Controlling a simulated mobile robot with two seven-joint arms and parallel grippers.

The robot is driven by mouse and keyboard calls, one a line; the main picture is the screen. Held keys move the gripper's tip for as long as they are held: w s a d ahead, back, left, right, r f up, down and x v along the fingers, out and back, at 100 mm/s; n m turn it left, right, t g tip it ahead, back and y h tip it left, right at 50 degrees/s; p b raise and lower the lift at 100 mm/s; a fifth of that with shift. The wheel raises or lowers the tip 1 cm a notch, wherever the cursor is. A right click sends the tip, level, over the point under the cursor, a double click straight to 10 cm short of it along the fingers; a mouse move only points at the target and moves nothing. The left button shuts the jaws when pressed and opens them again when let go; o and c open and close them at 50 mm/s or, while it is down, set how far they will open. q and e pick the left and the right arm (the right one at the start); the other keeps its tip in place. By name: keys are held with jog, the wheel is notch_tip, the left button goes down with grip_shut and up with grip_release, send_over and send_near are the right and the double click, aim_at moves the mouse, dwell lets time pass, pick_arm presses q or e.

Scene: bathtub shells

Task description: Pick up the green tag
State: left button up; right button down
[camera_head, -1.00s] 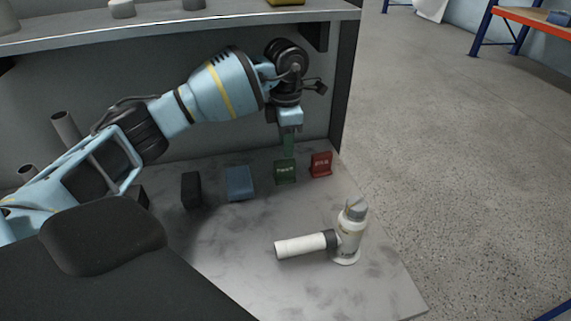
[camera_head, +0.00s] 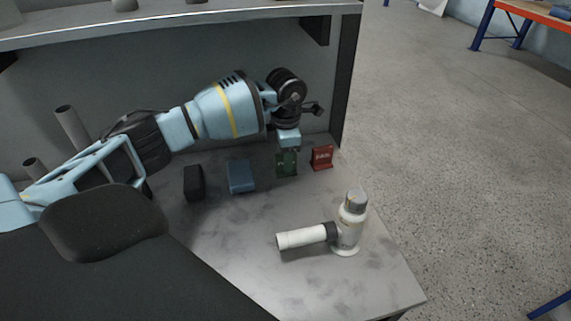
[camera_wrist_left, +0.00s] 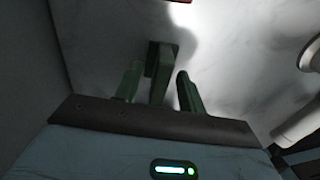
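The green tag (camera_head: 286,169) stands upright on the grey table between a blue block and a red tag. My left gripper (camera_head: 287,152) is directly above it, pointing down, its tips overlapping the tag's top in the head view. In the left wrist view the gripper (camera_wrist_left: 158,84) is open, with one green finger on each side of the tag (camera_wrist_left: 162,60). Gaps show between the tag and both fingers, so it is not gripped. My right gripper is not in view.
The red tag (camera_head: 322,157) stands close on the right. The blue block (camera_head: 241,176) and a black block (camera_head: 194,183) stand to the left. A white jointed tube (camera_head: 346,225) sits nearer the front. A shelf (camera_head: 180,22) hangs above; the table's front middle is clear.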

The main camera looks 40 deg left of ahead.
pick_arm(q)
jog(key=shift+f, duration=0.1)
jog(key=c, duration=0.7)
grip_shut()
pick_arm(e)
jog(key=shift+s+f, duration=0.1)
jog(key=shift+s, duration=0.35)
